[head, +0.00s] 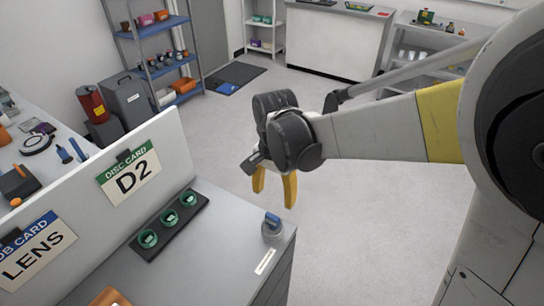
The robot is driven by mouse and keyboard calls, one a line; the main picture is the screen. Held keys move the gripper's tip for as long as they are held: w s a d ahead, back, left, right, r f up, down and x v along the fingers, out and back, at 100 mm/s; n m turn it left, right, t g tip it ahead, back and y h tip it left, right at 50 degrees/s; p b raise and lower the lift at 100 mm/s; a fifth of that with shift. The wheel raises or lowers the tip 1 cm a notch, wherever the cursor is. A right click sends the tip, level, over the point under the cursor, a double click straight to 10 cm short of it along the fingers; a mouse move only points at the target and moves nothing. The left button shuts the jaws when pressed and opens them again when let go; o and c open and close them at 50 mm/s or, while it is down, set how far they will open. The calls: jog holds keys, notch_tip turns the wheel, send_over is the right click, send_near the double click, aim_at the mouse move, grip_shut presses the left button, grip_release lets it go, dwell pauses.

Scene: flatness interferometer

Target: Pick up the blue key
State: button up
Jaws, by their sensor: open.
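A small blue piece (272,218), which looks like the blue key, sits on top of a short grey cylinder (272,236) near the right corner of the grey counter (205,262). Its exact shape is too small to tell. My gripper (274,192) points down with its two yellow fingers apart and nothing between them. In the picture it is just above the blue piece; its true distance from it is hard to judge from this one view.
A black tray (195,208) with three green ring-like pieces lies on the counter. Open grey floor (215,140) lies beyond the counter.

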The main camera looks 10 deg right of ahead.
aim_at(273, 216)
jog(key=f, duration=0.2)
jog(key=f+b, duration=0.1)
jog(key=f, duration=0.2)
jog(key=shift+s+a+b, duration=0.2)
jog(key=shift+b, duration=0.1)
notch_tip(273, 216, down, 6)
jog(key=shift+s+a+r+b, duration=0.1)
jog(key=shift+s+b, duration=0.05)
jog(key=shift+b, duration=0.95)
jog(key=c, duration=1.3)
